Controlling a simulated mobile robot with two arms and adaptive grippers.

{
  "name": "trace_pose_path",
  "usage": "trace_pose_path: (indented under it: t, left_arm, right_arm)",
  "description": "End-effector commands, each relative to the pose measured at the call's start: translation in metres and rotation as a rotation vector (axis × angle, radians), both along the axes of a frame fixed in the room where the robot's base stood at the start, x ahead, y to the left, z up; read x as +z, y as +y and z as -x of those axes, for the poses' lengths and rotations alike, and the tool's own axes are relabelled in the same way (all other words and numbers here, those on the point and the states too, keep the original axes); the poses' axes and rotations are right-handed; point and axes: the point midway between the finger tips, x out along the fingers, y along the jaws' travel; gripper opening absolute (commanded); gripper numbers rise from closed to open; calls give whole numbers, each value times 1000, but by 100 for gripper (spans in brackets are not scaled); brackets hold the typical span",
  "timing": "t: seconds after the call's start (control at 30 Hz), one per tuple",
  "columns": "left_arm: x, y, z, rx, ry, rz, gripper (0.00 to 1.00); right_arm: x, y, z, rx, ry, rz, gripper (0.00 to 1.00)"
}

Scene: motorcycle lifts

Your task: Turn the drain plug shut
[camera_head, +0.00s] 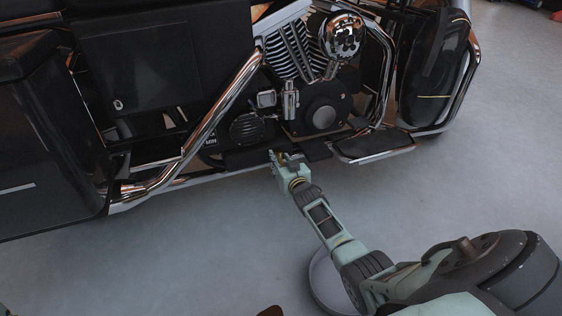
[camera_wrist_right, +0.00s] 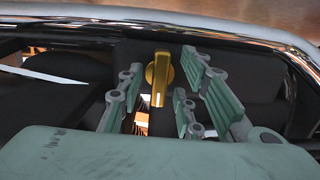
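The drain plug (camera_wrist_right: 159,76) is a gold-yellow piece with a flat handle, under the motorcycle in the right wrist view. My right gripper (camera_head: 283,158) reaches in at the lower edge of the motorcycle (camera_head: 160,60), below the engine. In the wrist view its green padded fingers stand apart. The plug shows in the gap between them, beyond or near the fingertips. I see no clear contact. In the head view the plug cannot be made out clearly at the gripper tips. My left gripper is not in view.
Chrome pipes (camera_head: 215,112) and a footboard (camera_head: 373,146) lie close around the right gripper. A chrome rail (camera_wrist_right: 200,24) crosses the top of the wrist view. A black side case (camera_head: 50,150) stands at left. The grey floor (camera_head: 150,265) in front is clear.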

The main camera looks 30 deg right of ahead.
Motion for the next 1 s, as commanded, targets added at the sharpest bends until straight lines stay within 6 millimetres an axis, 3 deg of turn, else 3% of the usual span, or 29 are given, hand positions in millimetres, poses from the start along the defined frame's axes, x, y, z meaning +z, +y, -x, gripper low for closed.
trace_pose_path:
  t: [0.37, 0.8, 1.0]
  left_arm:
    - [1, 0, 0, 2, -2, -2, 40]
    - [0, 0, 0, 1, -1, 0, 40]
    - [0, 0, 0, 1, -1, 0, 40]
  right_arm:
    - [3, 4, 17, 0, 0, 2, 33]
    - [19, 21, 86, 1, 1, 0, 33]
    - [25, 26, 108, 0, 0, -1, 33]
